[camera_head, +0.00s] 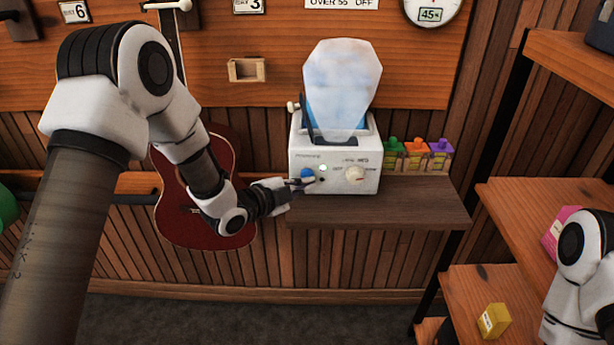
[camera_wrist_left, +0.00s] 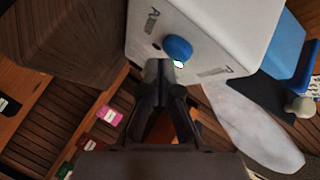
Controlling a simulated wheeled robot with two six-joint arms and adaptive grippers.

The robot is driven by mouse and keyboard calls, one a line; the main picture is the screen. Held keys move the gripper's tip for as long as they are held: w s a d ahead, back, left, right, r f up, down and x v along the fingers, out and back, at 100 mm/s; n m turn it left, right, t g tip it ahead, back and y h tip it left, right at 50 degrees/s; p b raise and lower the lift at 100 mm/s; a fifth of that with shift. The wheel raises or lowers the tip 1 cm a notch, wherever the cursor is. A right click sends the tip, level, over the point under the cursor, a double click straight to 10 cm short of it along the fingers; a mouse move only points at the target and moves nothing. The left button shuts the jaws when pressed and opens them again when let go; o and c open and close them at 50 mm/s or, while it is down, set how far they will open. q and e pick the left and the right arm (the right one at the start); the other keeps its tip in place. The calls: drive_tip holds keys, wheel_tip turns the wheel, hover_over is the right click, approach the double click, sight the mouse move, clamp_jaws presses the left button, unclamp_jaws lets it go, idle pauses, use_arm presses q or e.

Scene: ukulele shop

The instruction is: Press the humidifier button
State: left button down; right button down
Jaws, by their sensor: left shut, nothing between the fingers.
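The humidifier (camera_head: 338,165) is a white box with a cloudy clear tank on top, standing on a dark wooden shelf. Its round blue button (camera_head: 307,173) is at the left of the front panel, beside a small lit greenish light (camera_head: 323,167) and a pale knob (camera_head: 355,174). My left gripper (camera_head: 303,184) is shut and empty, its tips at the front panel close to the button. In the left wrist view the blue button (camera_wrist_left: 178,48) lies just beyond the closed fingertips (camera_wrist_left: 160,68). I cannot tell whether they touch it. My right gripper is out of view.
A red ukulele (camera_head: 190,215) hangs on the wall behind my left arm. Wooden shelves (camera_head: 540,215) at right hold a yellow box (camera_head: 494,321) and a pink box (camera_head: 556,230). The dark shelf's front (camera_head: 400,213) is bare.

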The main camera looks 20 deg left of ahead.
use_arm(q)
drive_tip(key=shift+w+a, duration=0.1)
drive_tip(key=shift+w, duration=0.35)
idle(0.5)
drive_tip(key=shift+s+d, duration=0.25)
drive_tip(key=shift+s, duration=0.65)
drive_tip(key=s+d+b, duration=0.1)
drive_tip(key=s, duration=0.4)
drive_tip(key=shift+s+d+b, duration=0.35)
drive_tip(key=shift+s+b, duration=0.05)
